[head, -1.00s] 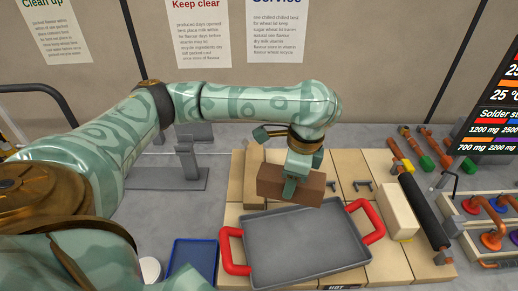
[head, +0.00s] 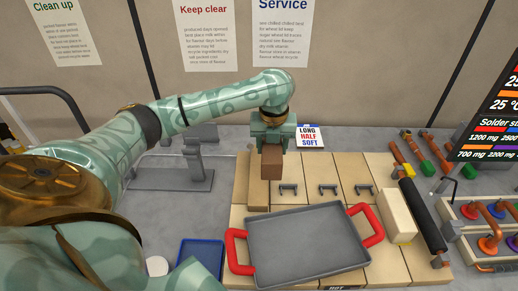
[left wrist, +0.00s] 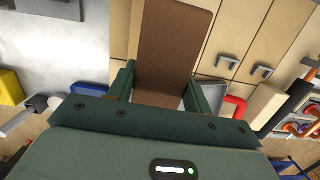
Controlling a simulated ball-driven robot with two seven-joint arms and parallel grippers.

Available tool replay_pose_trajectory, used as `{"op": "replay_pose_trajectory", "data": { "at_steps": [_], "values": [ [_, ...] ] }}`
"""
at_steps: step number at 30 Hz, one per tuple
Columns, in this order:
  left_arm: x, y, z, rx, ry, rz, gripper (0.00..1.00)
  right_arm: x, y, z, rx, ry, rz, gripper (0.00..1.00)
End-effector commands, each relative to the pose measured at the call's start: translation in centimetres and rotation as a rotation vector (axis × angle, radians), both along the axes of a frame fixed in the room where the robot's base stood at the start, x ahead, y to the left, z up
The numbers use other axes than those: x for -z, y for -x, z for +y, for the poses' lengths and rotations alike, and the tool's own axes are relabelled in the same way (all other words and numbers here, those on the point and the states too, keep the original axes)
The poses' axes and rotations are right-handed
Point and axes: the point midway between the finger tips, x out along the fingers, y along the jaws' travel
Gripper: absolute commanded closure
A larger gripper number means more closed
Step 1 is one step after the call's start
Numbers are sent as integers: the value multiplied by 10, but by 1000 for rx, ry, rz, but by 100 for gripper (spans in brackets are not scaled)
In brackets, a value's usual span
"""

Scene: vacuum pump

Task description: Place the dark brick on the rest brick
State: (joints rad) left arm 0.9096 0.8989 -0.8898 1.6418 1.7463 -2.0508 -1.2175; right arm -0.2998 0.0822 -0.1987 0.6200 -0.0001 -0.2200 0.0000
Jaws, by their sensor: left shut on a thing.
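The dark brick (head: 272,164) is brown and is held by my left gripper (head: 272,148), which is shut on it. The brick shows nearly end-on in the head view; in the left wrist view it stretches out (left wrist: 176,45) from between the fingers (left wrist: 160,92). A tan block (head: 258,194) lies lengthwise just below it in the picture, partly hidden by it. A cream brick (head: 397,217) lies at the right, beside the tray. I cannot tell for sure which is the rest brick, nor whether the dark brick touches the tan block. My right gripper is not in view.
A grey tray (head: 305,246) with red handles lies in front on tan boards. Several small dark brackets (head: 328,189) stand behind it. A black roller (head: 422,213) is at the right. A blue tray (head: 202,255) is at the left front. A grey stand (head: 180,178) is at the left.

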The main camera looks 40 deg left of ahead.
Motion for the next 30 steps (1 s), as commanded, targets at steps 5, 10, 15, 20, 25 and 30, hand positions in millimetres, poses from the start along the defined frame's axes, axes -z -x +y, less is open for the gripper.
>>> {"op": "replay_pose_trajectory", "data": {
  "at_steps": [5, 10, 15, 20, 25, 30],
  "values": [
    [31, -15, 37, -4, 1, 0, 100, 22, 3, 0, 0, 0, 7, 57],
    [55, -23, 57, -4, 2, -2, 100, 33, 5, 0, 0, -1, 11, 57],
    [62, -26, 65, -2, 1, -4, 100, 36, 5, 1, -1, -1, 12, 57],
    [75, -29, 74, -3, 0, -2, 100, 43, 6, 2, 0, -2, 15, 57],
    [100, -29, 72, 0, 0, -2, 100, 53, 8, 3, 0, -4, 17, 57],
    [101, -29, 72, 0, -2, -5, 100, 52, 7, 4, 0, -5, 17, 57]
  ]
}}
